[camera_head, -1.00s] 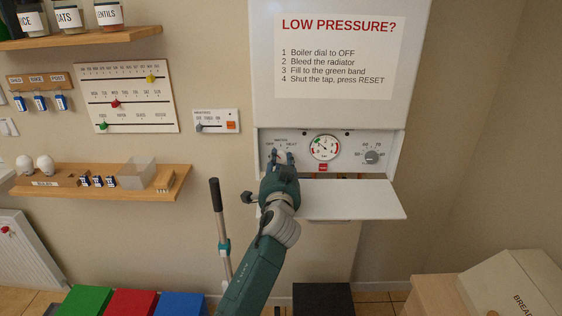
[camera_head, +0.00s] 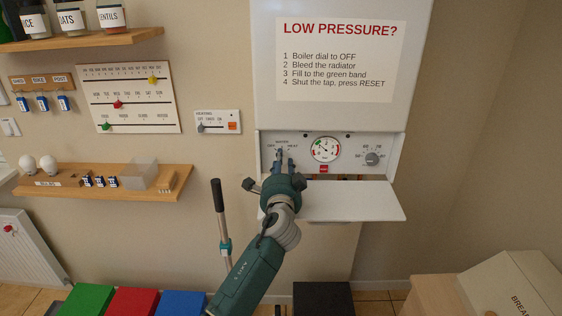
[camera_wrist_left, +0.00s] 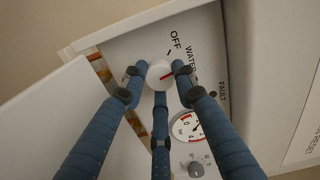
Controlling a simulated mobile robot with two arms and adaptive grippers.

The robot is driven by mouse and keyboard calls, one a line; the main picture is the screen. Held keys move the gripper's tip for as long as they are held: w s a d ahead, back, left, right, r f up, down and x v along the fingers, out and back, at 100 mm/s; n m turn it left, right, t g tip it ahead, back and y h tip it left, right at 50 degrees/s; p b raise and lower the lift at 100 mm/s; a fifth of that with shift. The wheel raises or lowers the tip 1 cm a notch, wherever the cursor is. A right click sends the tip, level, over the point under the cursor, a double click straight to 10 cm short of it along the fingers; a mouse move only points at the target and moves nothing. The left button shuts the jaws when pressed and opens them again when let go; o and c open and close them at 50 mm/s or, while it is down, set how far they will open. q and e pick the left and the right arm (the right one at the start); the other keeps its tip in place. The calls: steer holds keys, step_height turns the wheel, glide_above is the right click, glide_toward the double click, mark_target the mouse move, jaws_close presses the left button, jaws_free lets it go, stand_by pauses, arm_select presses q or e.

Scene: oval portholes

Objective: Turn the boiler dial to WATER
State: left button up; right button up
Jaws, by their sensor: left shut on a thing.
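The boiler dial (camera_wrist_left: 157,77) is a round white knob with a red pointer line, in the left wrist view. The line runs to the right and slightly up, toward the word WATER (camera_wrist_left: 190,66); the word OFF (camera_wrist_left: 175,41) with its tick lies above. My left gripper (camera_head: 280,158) is at the left end of the boiler panel (camera_head: 344,168), its blue fingers shut around the dial. In the head view the fingers mostly hide the dial. In the wrist view the HEAT mark does not show. My right gripper is in neither view.
A pressure gauge (camera_head: 326,149), a red button (camera_head: 323,169) and a grey knob (camera_head: 372,158) sit right of the dial. The open white flap (camera_head: 355,200) juts out below the panel. A heating slider panel (camera_head: 218,121) is on the wall to the left.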

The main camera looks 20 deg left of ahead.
arm_select(q)
steer(key=shift+d+m+p, duration=0.25)
steer(key=shift+m+p, duration=0.05)
steer(key=shift+m, duration=0.8)
steer(key=shift+f, duration=0.1)
steer(key=o, duration=1)
steer(key=shift+c, duration=0.2)
steer(key=shift+o, duration=0.9)
steer(key=shift+d, duration=0.15)
steer(key=v, duration=1.2)
steer(key=shift+d, duration=0.1)
